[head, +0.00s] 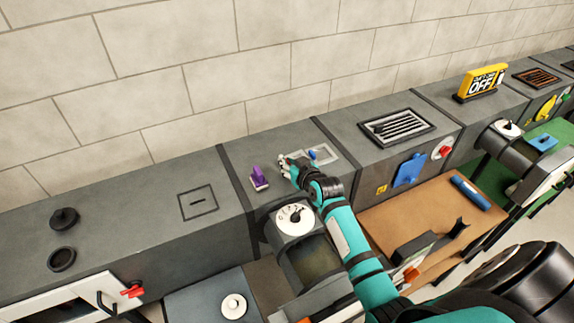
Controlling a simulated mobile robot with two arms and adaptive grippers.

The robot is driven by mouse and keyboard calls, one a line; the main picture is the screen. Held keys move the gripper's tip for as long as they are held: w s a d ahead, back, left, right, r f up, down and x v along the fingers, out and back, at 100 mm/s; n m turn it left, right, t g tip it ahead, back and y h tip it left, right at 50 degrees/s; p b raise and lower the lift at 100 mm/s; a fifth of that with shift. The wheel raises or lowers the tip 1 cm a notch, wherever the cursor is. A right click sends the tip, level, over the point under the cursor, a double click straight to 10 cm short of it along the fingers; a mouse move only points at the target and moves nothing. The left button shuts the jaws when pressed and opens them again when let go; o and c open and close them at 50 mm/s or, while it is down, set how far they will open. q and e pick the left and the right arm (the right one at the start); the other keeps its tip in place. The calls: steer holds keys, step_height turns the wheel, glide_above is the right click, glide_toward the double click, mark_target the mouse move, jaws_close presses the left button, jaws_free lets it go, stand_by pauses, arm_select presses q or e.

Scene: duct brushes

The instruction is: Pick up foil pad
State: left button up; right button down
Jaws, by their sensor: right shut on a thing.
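My right gripper (286,162) is low over the grey duct top, between a purple handled piece and a pale square frame. It is shut on a small, pale silvery thing at its fingertips, which I take for the foil pad. The fingers largely hide that thing, so its shape and whether it touches the duct top cannot be told. My left gripper is not in view.
The purple piece (259,178) stands close left of my gripper. The pale square frame (322,155) with a blue knob (312,154) is just right. A white dial (295,219) is below. A vent grille (397,127) lies farther right. The duct top at left has free room.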

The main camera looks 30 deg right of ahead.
mark_target(289, 163)
steer(key=shift+r, duration=0.5)
step_height(289, 163, up, 2)
steer(key=shift+r+b, duration=0.2)
steer(key=shift+b, duration=0.55)
steer(key=s+a+r, duration=0.2)
steer(key=s, duration=0.5)
steer(key=s+a+r+p, duration=0.1)
steer(key=s+a+r, duration=0.2)
steer(key=s, duration=0.5)
steer(key=shift+r, duration=0.35)
steer(key=shift+a, duration=0.1)
